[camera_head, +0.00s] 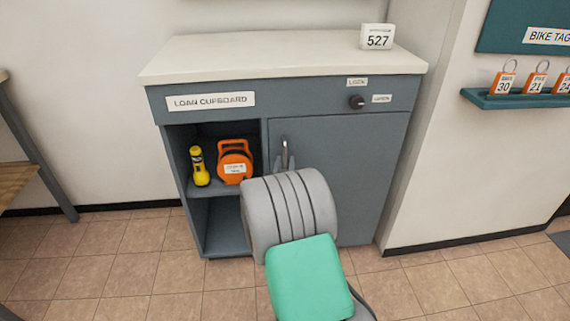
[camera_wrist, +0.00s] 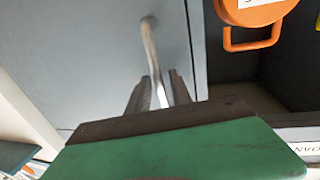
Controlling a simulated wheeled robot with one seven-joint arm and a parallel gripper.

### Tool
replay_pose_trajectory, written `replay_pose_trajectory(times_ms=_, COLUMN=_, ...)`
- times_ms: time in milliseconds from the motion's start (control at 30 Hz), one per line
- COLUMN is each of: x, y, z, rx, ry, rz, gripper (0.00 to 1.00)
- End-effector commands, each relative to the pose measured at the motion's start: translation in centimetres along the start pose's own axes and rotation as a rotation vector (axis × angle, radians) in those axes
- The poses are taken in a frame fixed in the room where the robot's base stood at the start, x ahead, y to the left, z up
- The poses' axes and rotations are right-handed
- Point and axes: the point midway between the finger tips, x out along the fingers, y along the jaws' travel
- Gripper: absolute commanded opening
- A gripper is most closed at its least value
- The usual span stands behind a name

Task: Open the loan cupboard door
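The loan cupboard (camera_head: 290,92) is grey with a white top and a "LOAN CUPBOARD" label. Its door (camera_head: 375,170), on the right half, lies flush with the front and looks closed. A metal bar handle (camera_head: 284,147) stands upright near the door's left edge; it also shows in the wrist view (camera_wrist: 149,42). My gripper (camera_head: 284,163) is at the handle's lower part. In the wrist view its two fingers (camera_wrist: 160,92) sit close on either side of the bar and appear shut on it. My wrist hides the lower left of the door.
A dark knob (camera_head: 356,102) with two small labels sits above the door; its setting is unclear. The open left shelf holds a yellow torch (camera_head: 199,166) and an orange case (camera_head: 235,161). A wall (camera_head: 425,150) stands close on the right. Floor in front is clear.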

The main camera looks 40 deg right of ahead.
Motion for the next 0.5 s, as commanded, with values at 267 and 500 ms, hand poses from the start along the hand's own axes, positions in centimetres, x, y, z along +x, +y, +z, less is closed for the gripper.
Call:
replay_pose_trajectory(times_ms=267, x=-0.02, y=0.0, z=0.02, rx=0.0, ry=0.0, rz=0.0, gripper=0.02)
replay_pose_trajectory(times_ms=500, x=-0.03, y=0.0, z=0.02, rx=0.0, ry=-0.001, rz=0.0, gripper=0.0)
